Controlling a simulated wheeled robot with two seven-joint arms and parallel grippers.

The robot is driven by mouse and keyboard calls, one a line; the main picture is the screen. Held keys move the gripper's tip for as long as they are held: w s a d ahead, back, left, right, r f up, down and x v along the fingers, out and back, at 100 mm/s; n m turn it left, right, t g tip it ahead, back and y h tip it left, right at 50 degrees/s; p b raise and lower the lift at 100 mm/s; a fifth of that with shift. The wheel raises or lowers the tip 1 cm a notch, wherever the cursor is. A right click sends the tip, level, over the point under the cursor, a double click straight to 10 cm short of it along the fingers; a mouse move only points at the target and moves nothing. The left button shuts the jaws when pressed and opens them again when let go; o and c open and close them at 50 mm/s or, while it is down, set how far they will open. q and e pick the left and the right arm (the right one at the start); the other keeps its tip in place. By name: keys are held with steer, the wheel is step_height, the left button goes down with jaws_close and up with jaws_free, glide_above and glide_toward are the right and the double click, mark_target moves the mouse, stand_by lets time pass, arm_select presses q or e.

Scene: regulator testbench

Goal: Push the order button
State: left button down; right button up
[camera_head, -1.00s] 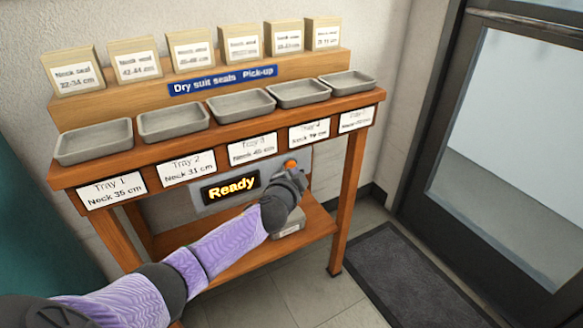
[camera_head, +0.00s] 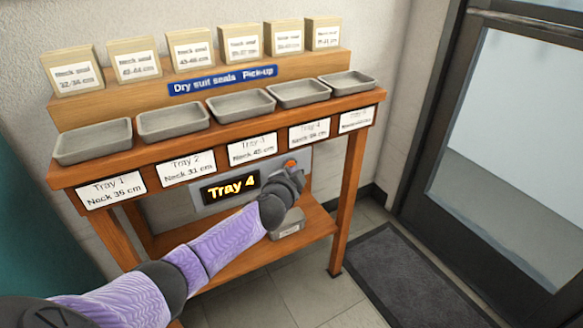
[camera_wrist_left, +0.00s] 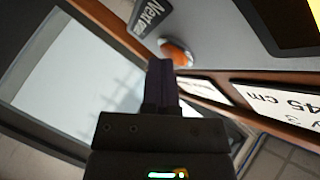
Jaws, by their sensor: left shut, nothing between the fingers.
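The order button (camera_head: 291,163) is a small orange dome on the grey panel (camera_head: 197,196) under the table's front edge. The display (camera_head: 230,186) on that panel reads "Tray 4". My left gripper (camera_head: 296,178) is just below and in front of the button. In the left wrist view the button (camera_wrist_left: 177,53) shows beyond the tips of my left gripper (camera_wrist_left: 161,68), beside a label that begins "Next". The fingers are together and hold nothing. I cannot tell whether the tips touch the button. My right gripper is not in view.
Several grey trays (camera_head: 172,121) stand along the wooden table (camera_head: 339,215), with labels on its front. Boxes of neck seals (camera_head: 241,44) stand on the raised step behind. A grey container (camera_head: 289,227) sits on the lower shelf. A dark mat (camera_head: 405,282) and a glass door (camera_head: 510,140) are at right.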

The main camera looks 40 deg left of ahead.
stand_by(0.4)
arm_select(q)
steer(key=shift+s+d+p, duration=0.3)
steer(key=shift+d+p, duration=0.05)
steer(key=shift+d, duration=0.4)
steer(key=shift+s+d+p, duration=0.25)
steer(key=shift+s+d, duration=0.05)
steer(key=shift+d, duration=0.45)
steer(key=shift+s+d+p, duration=0.25)
steer(key=shift+s+d, duration=0.1)
steer(key=shift+d, duration=0.45)
steer(key=shift+s+d+p, duration=0.25)
steer(key=shift+s+d, duration=0.05)
steer(key=shift+d, duration=0.45)
